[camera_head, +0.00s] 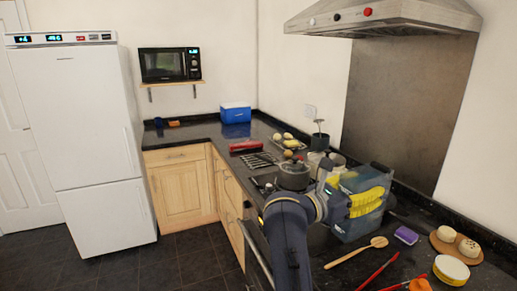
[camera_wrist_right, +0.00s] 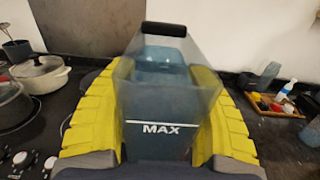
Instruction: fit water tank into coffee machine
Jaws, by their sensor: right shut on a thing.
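The water tank (camera_head: 362,181) is a translucent blue-grey box. In the head view it is above the dark counter, right of the hob. In the right wrist view the tank (camera_wrist_right: 165,78) fills the middle, with a black bar at its top edge and "MAX" marked low on its face. My right gripper (camera_head: 366,201) has ribbed yellow fingers and is shut on the tank. The fingers flank it on both sides in the right wrist view (camera_wrist_right: 158,112). I cannot make out the coffee machine in either view. My left gripper is not in view.
A grey pot (camera_head: 293,177) stands on the hob left of the tank. A wooden spoon (camera_head: 357,252), a purple sponge (camera_head: 406,235) and a round board (camera_head: 455,250) with pale items lie on the near right counter. A tray (camera_wrist_right: 277,105) with bottles shows in the wrist view.

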